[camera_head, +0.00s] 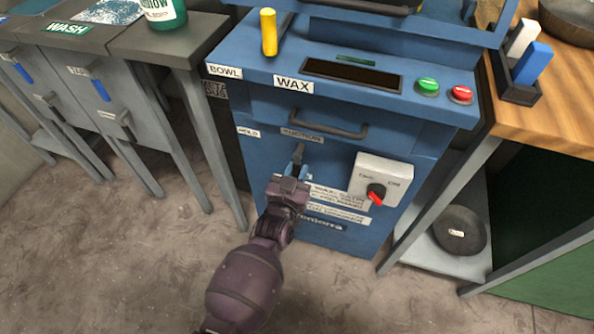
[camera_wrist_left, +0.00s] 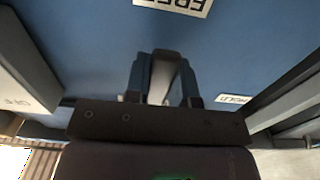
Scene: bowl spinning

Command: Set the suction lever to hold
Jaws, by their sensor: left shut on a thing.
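The suction lever (camera_head: 299,152) is a dark grey handle on the blue machine's front, below the SUCTION label (camera_head: 301,135). The HOLD label (camera_head: 248,131) is to its left in the head view. My left gripper (camera_head: 294,172) is at the lever, with its fingers closed around it. In the left wrist view the lever (camera_wrist_left: 165,68) stands between the fingers of the gripper (camera_wrist_left: 166,88). There the FREE label (camera_wrist_left: 176,4) is upside down at the top and the HOLD label (camera_wrist_left: 234,98) is at the right. My right gripper is not in view.
A grey switch box with a red knob (camera_head: 376,195) is right of the lever. A drawer handle (camera_head: 335,130) sticks out above. A yellow handle (camera_head: 268,32) and green and red buttons (camera_head: 461,94) are on top. Tables flank the machine; the floor in front is clear.

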